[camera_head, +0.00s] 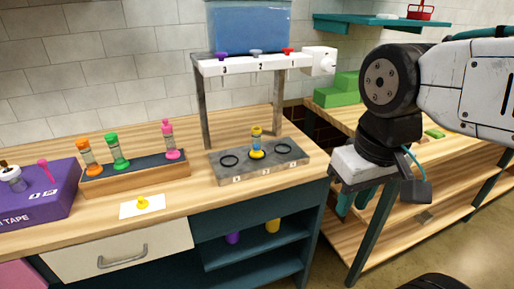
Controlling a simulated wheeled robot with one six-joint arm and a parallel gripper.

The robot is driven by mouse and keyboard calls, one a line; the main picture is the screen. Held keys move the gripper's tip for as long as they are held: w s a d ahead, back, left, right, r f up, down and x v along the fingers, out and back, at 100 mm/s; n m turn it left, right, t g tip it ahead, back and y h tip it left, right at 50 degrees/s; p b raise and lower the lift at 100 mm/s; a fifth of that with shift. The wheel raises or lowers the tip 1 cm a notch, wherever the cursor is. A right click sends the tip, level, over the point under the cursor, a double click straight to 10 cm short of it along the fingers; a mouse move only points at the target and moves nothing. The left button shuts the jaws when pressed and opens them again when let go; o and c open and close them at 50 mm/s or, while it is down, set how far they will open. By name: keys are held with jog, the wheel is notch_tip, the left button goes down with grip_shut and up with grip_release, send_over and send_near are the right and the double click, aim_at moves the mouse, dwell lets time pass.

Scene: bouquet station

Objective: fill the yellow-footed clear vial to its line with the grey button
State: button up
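The yellow-footed clear vial (257,142) stands upright at the middle position of the grey base plate (293,163), under the dispenser. Its yellow foot shows at the bottom and yellow near its top; its line and liquid level are too small to make out. The grey button (256,53) is above it on the white dispenser bar (240,67), by the number 2. A purple button (222,55) is by 3 and a red one (288,51) by 1. My gripper (385,190) is right of the dispenser, apart from vial and buttons; its fingers are unclear.
A wooden rack (138,184) holds orange, green and pink vials. A purple tape box (37,199) stands at the left. A white card (131,209) with a yellow mark lies in front. A blue tank (250,25) is above the bar. Green blocks (340,91) sit behind my arm.

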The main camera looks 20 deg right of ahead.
grip_shut()
dwell(1.4)
